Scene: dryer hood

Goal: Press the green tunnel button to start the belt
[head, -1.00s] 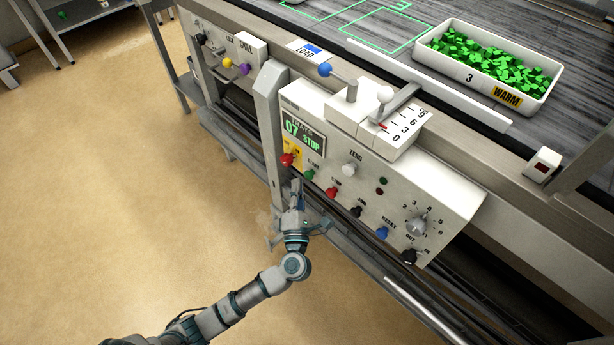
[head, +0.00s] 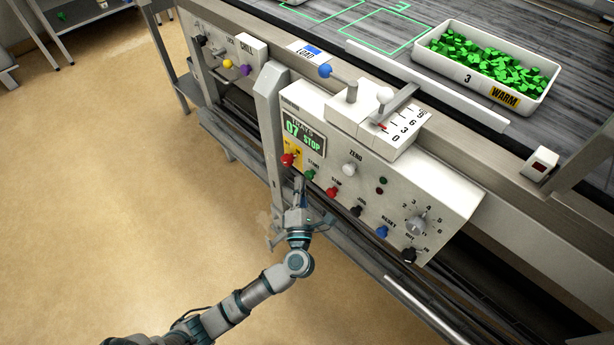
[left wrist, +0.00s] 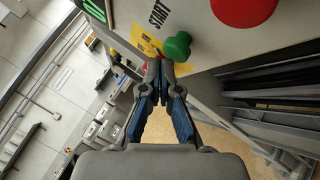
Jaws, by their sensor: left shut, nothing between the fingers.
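The green START button (head: 309,175) sits on the front of the white control panel (head: 440,184), between a red knob on a yellow plate and the red STOP button (head: 332,191). In the left wrist view the green button (left wrist: 177,46) is large, just beyond and slightly right of the fingertips. My left gripper (head: 299,183) is shut and empty, its fingertips just below and left of the green button. It also shows in the left wrist view (left wrist: 160,66). I cannot tell whether it touches the button. The panel display (head: 303,135) reads 07 STOP. My right gripper is not in view.
A red knob (head: 288,159) is close to the left of the fingertips. A grey post (head: 270,110) stands left of the panel. A white tray (head: 430,60) of green cubes rests on the belt (head: 390,30). The tan floor (head: 130,200) is clear.

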